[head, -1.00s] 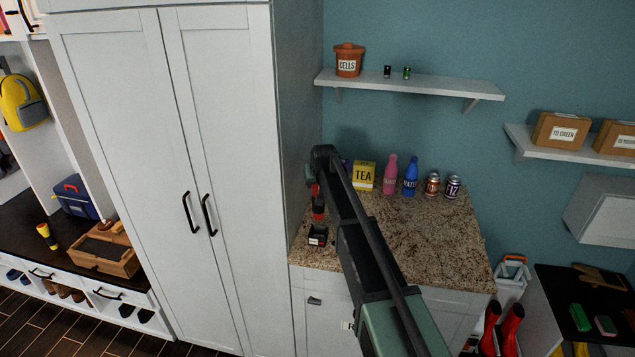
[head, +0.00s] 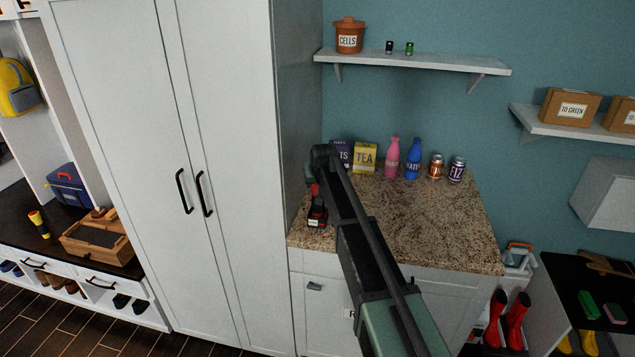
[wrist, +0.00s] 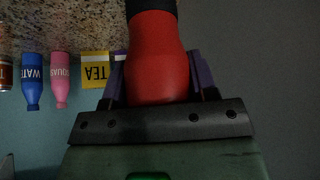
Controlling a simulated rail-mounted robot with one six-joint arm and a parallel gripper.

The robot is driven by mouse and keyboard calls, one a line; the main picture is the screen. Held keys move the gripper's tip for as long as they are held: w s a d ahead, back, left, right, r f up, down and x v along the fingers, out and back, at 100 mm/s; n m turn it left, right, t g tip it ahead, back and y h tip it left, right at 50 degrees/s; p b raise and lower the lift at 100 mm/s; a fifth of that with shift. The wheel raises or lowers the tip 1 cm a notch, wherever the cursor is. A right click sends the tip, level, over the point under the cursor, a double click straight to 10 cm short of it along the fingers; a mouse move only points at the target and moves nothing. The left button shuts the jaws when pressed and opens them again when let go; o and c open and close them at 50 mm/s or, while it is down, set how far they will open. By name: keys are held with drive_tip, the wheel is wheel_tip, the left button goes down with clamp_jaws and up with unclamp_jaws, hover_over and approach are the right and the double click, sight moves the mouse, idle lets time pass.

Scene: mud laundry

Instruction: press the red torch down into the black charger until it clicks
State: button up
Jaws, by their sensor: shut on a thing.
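The red torch (head: 315,190) is upright at the left end of the granite counter, right over the black charger (head: 317,219). Its lower end meets or enters the charger; I cannot tell how deep it sits. My gripper (wrist: 157,78) is shut on the torch, with a purple finger on each side of its red body. In the wrist view the torch (wrist: 157,60) fills the middle, and its dark end runs off the top edge. The charger, a small box with a white label, is not clear in the wrist view.
A purple box (head: 342,152), a yellow tea box (head: 365,157), a pink bottle (head: 392,158), a blue bottle (head: 413,160) and two cans stand along the back of the counter (head: 430,220). A tall white cabinet (head: 230,130) stands close on the left.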

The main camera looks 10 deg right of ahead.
drive_tip(key=shift+f+b, duration=0.9)
drive_tip(key=shift+b, duration=0.05)
idle(0.5)
drive_tip(key=o, duration=1.4)
drive_tip(key=shift+r, duration=0.15)
drive_tip(key=p+v, duration=1)
drive_tip(key=v, duration=0.1)
drive_tip(key=s+f+g+b, duration=0.2)
drive_tip(key=s+f+b, duration=0.1)
drive_tip(key=s, duration=0.9)
drive_tip(key=s+f+g+b, duration=0.2)
drive_tip(key=s+f+b, duration=0.1)
drive_tip(key=s, duration=1)
drive_tip(key=s+f+g+b, duration=0.2)
drive_tip(key=s+f, duration=0.3)
drive_tip(key=s, duration=0.8)
drive_tip(key=shift+f+g+b, duration=0.15)
drive_tip(key=shift+g+b, duration=0.15)
drive_tip(key=shift+b, duration=0.25)
